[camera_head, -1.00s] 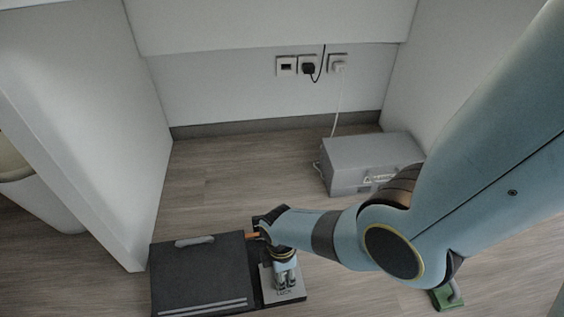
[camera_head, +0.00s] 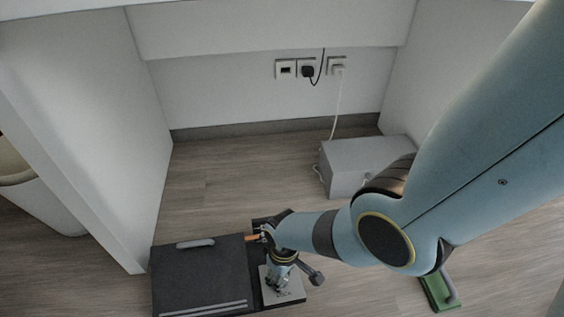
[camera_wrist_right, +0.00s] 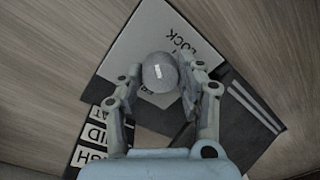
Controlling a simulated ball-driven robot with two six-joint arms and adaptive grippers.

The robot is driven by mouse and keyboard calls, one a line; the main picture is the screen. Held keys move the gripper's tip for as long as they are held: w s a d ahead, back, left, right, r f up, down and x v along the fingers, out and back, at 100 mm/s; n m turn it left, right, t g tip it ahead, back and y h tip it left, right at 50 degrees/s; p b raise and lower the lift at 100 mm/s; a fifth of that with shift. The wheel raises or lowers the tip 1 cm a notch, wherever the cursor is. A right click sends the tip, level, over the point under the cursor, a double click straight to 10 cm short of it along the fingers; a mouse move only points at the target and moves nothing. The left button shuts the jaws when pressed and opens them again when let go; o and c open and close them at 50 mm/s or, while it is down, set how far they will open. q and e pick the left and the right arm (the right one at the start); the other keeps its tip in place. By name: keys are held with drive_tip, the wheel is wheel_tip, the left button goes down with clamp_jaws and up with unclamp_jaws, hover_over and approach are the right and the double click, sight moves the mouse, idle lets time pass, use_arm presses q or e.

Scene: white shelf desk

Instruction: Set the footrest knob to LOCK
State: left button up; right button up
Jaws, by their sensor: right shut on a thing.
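The footrest (camera_head: 200,276) is a dark slab on the floor at the lower left of the head view. A light plate (camera_head: 294,294) sits on its right side. My right gripper (camera_head: 279,283) points down over this plate. In the right wrist view, the gripper (camera_wrist_right: 162,76) is shut on the round grey knob (camera_wrist_right: 160,77), one finger on each side. The knob has a short white mark. The word LOCK (camera_wrist_right: 185,43) shows on the plate beyond the knob. Another label is partly hidden under the knob. My left gripper is not in view.
A label strip (camera_wrist_right: 90,140) with several words lies beside the plate. A grey box (camera_head: 350,160) stands behind my arm. A green object (camera_head: 440,290) is at the lower right. A white panel (camera_head: 90,130) rises at the left. Open wooden floor lies behind the footrest.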

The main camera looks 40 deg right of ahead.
drive_tip(key=shift+m, duration=1)
drive_tip(key=m, duration=0.2)
drive_tip(key=shift+m, duration=0.3)
drive_tip(key=m, duration=0.2)
drive_tip(key=shift+m, duration=0.3)
drive_tip(key=shift+m+t+p, duration=0.3)
drive_tip(key=shift+m, duration=0.7)
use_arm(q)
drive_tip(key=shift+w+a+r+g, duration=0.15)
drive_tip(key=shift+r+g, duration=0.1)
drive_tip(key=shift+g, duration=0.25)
use_arm(e)
drive_tip(key=shift+m, duration=0.6)
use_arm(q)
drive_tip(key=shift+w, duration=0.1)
use_arm(e)
drive_tip(key=o, duration=1.1)
drive_tip(key=shift+o, duration=0.2)
